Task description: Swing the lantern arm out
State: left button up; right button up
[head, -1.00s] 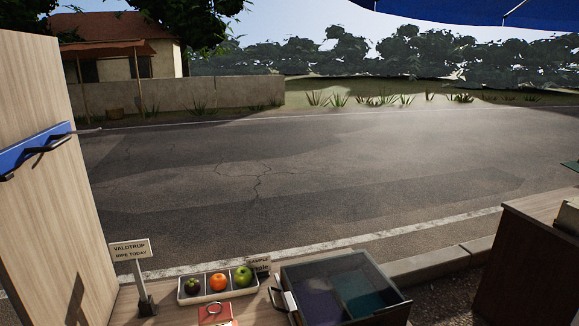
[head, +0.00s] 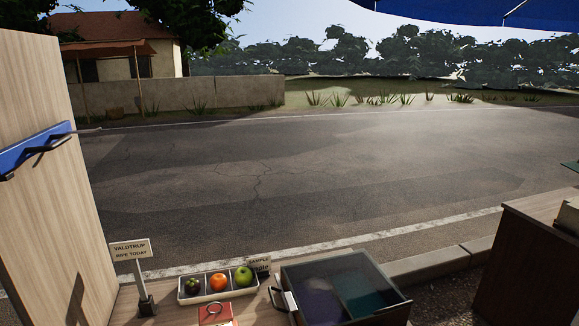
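A blue bar (head: 35,148) with a dark handle-like piece lies against the tall wooden panel (head: 45,215) at the left edge of the head view. Its left end is cut off by the picture edge. I cannot tell whether this bar is the lantern arm. No lantern can be made out. Neither of my grippers shows in the head view.
A counter holds a small sign (head: 130,249), a tray (head: 205,297) of fruit, a red item (head: 216,315) and a clear-lidded case (head: 340,290). A wooden cabinet (head: 525,265) stands at the right. A blue canopy (head: 480,9) hangs above. The road beyond is empty.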

aim_at(49, 139)
jog(key=u, duration=1.5)
